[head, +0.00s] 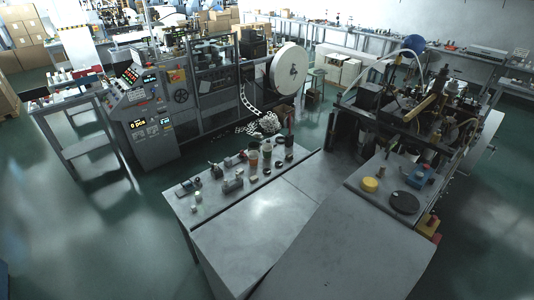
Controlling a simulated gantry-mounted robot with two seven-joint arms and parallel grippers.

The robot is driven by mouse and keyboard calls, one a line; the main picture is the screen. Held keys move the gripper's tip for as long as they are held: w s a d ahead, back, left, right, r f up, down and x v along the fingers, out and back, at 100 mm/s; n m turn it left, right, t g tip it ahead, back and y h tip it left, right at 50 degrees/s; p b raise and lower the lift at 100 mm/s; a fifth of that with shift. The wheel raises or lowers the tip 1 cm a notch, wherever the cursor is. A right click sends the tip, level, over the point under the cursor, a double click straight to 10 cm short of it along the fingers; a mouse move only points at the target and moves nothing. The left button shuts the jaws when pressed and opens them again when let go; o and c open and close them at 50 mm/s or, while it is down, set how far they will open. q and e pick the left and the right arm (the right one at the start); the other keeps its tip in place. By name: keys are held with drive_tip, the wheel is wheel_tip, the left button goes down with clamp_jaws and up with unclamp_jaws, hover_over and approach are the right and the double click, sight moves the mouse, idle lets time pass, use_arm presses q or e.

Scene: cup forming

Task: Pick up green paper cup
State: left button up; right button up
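Several small upright cups or canisters stand close together at the back right end of the grey worktable (235,225). One dark greenish cup-like container (253,156) is among them, but it is too small and dim to be sure that it is the green paper cup. A brownish one (267,148) stands beside it on the right. Neither of my grippers shows in the head view, so nothing is seen in their hold.
Metal parts (232,185) and small bottles lie along the table's back left edge. The front tabletop is clear. A machine (420,110) stands at right, with a yellow round piece (370,184) and a black disc (404,202) on its bench. A control console (145,120) stands behind.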

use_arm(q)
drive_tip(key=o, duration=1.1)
